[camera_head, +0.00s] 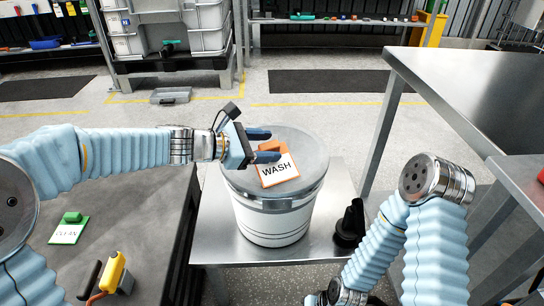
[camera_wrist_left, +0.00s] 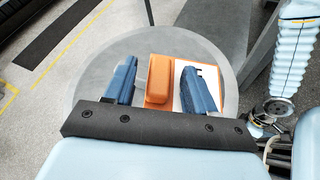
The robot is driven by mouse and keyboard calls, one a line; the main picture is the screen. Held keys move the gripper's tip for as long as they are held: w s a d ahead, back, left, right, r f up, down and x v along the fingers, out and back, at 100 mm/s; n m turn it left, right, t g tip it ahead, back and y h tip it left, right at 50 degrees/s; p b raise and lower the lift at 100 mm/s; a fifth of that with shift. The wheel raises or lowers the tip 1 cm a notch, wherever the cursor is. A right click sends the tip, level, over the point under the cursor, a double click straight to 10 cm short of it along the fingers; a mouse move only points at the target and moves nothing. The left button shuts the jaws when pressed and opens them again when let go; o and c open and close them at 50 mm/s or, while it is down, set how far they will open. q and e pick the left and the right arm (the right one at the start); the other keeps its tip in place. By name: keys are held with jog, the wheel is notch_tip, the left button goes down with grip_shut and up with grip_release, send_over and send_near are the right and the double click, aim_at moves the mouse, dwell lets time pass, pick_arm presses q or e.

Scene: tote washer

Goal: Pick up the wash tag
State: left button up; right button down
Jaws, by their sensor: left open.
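The wash tag (camera_head: 279,170) is a white card with an orange border, the word WASH and an orange grip block (camera_head: 272,147). It lies on the round grey lid of a white bucket (camera_head: 270,215). My left gripper (camera_head: 264,145) is open over the lid, with its blue fingers on either side of the orange block. My right gripper is out of view.
The bucket stands on a low steel table (camera_head: 215,235), beside a black object (camera_head: 350,222). A green-bordered CLEAN tag (camera_head: 69,230) and a yellow-handled tool (camera_head: 113,272) lie on the dark left bench. A steel table (camera_head: 480,80) stands at the right.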

pick_arm(q)
jog(key=shift+c, duration=0.3)
grip_shut()
